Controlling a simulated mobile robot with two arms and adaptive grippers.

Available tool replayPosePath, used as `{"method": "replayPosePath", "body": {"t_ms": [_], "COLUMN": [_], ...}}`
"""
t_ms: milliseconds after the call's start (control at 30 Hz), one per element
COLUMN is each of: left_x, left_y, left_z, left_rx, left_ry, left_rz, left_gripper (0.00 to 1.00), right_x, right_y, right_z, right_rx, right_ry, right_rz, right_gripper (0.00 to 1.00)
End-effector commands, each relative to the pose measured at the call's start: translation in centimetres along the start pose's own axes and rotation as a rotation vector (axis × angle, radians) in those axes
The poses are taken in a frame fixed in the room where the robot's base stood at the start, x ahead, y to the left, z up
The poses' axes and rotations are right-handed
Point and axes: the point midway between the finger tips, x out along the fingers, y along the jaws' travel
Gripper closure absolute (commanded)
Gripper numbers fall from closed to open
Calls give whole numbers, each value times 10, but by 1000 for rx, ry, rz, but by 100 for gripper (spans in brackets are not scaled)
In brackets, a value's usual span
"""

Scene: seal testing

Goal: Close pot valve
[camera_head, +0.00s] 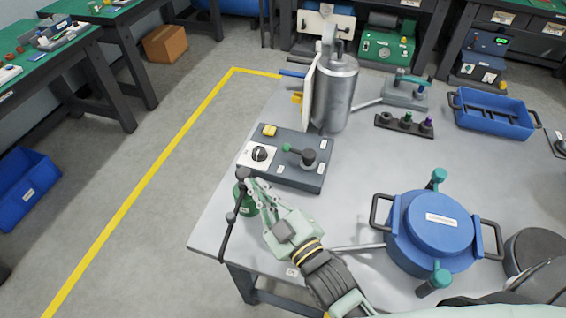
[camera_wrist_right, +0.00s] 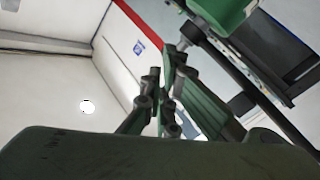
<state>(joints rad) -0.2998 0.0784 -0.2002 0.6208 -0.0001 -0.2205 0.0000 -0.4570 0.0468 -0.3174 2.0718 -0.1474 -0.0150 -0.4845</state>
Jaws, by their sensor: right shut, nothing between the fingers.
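The blue pot (camera_head: 428,232) with a labelled lid and green-knobbed clamps stands on the right of the grey table. A silver pipe (camera_head: 358,247) runs left from it towards my right gripper. I cannot clearly make out the pot valve. My right gripper (camera_head: 249,182) is shut and empty, above the table's left side. In the right wrist view the gripper fingers (camera_wrist_right: 165,100) are close together. My left gripper is not in view.
A control box (camera_head: 310,177) with a rotary switch and lever sits just beyond the gripper. A silver cylinder (camera_head: 336,95) stands behind it. A blue tray (camera_head: 493,115) is at the back right. Bare table (camera_head: 365,175) lies between box and pot.

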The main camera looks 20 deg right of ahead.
Motion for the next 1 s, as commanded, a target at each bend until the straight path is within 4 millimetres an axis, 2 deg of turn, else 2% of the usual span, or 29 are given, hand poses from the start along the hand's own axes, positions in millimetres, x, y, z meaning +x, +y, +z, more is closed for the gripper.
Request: {"method": "replayPosePath", "body": {"t_ms": [100, 300, 400, 533, 667, 767, 1000], "left_x": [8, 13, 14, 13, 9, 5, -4], "left_y": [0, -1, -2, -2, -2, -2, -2], "left_z": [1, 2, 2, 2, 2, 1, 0], "left_rx": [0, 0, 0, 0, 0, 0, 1], "left_ry": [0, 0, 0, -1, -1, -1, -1], "left_rz": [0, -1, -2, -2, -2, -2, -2], "left_gripper": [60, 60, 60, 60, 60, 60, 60], "right_x": [-9, -23, -28, -27, -15, 2, 53], "right_y": [2, 26, 36, 42, 44, 47, 52], "right_z": [30, 65, 72, 75, 77, 80, 94], "right_rx": [-315, -721, -828, -881, -884, -885, -882], "right_ry": [-96, -235, -275, -295, -294, -294, -293], "right_rz": [-29, -31, -25, -20, -18, -18, -18], "right_gripper": [100, 100, 100, 100, 100, 100, 100]}}
